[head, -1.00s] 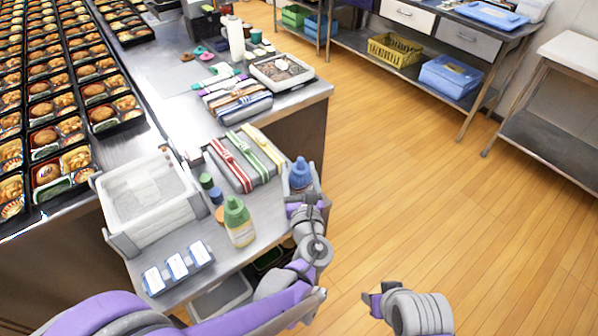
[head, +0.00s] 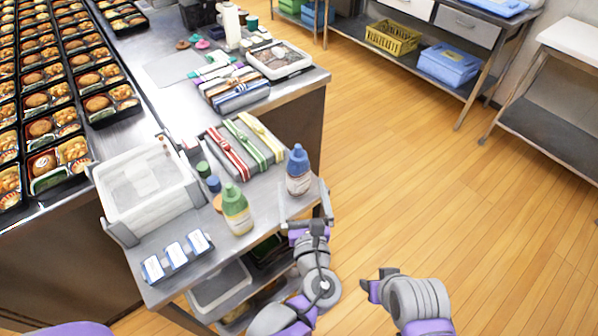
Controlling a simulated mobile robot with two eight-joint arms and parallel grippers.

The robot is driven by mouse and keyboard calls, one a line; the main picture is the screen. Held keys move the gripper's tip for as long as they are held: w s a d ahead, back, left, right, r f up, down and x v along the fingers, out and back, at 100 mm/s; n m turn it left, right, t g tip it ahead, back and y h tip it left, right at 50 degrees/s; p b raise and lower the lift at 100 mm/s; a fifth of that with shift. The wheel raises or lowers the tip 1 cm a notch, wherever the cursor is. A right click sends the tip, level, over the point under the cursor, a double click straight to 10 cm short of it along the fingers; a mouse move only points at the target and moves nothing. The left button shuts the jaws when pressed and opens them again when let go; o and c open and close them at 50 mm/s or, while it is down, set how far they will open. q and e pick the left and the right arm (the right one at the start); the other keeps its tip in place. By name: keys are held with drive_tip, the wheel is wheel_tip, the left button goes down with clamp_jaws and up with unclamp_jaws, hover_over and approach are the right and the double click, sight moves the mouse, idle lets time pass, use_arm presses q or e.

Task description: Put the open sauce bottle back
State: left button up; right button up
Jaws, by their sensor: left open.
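A sauce bottle with a blue nozzle top (head: 298,172) stands upright at the right edge of the cart top (head: 196,270). I cannot tell which one counts as the open bottle. My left gripper (head: 307,208) is open and empty, just in front of the blue-topped bottle at the cart's edge, its fingers apart from the bottle. My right gripper (head: 373,283) is over the floor to the right, away from both bottles; its finger opening is unclear.
Small green (head: 203,169), blue (head: 213,184) and orange (head: 217,202) caps lie left of the bottles. Banded boxes (head: 243,145) lie behind them. A white bin (head: 145,192) and a labelled holder (head: 177,257) take the cart's left side. The floor at right is clear.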

use_arm(q)
drive_tip(key=shift+s+d, duration=0.1)
drive_tip(key=shift+s, duration=1.15)
idle(0.5)
